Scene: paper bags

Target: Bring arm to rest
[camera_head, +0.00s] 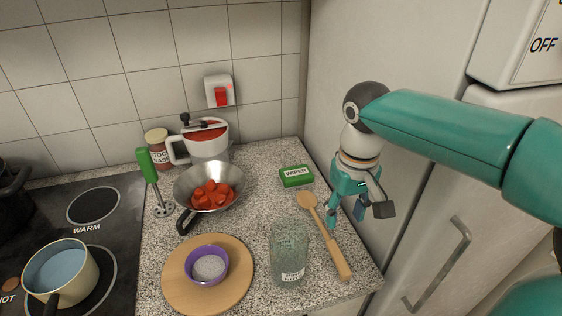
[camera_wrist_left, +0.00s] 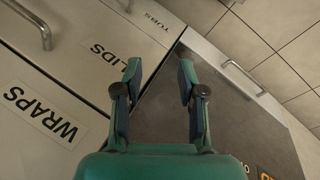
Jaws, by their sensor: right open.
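My right gripper (camera_head: 357,207) hangs from the teal right arm, which comes in from the right in the head view. It is open and empty, its fingers pointing down over the counter's right edge. A wooden spoon (camera_head: 325,237) lies just left of it, and I cannot tell whether they touch. My left gripper (camera_wrist_left: 158,78) shows only in the left wrist view. Its two fingers stand apart with nothing between them, in front of drawer fronts and a dark oven-like panel (camera_wrist_left: 195,110).
The speckled counter (camera_head: 262,195) holds a green box (camera_head: 296,176), a glass jar (camera_head: 289,260), a purple bowl (camera_head: 206,265) on a round board (camera_head: 180,290), a metal pan (camera_head: 215,180) with red pieces, and a white pot (camera_head: 207,146). A cream saucepan (camera_head: 75,282) stands on the stove. A tall cabinet (camera_head: 420,180) stands right.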

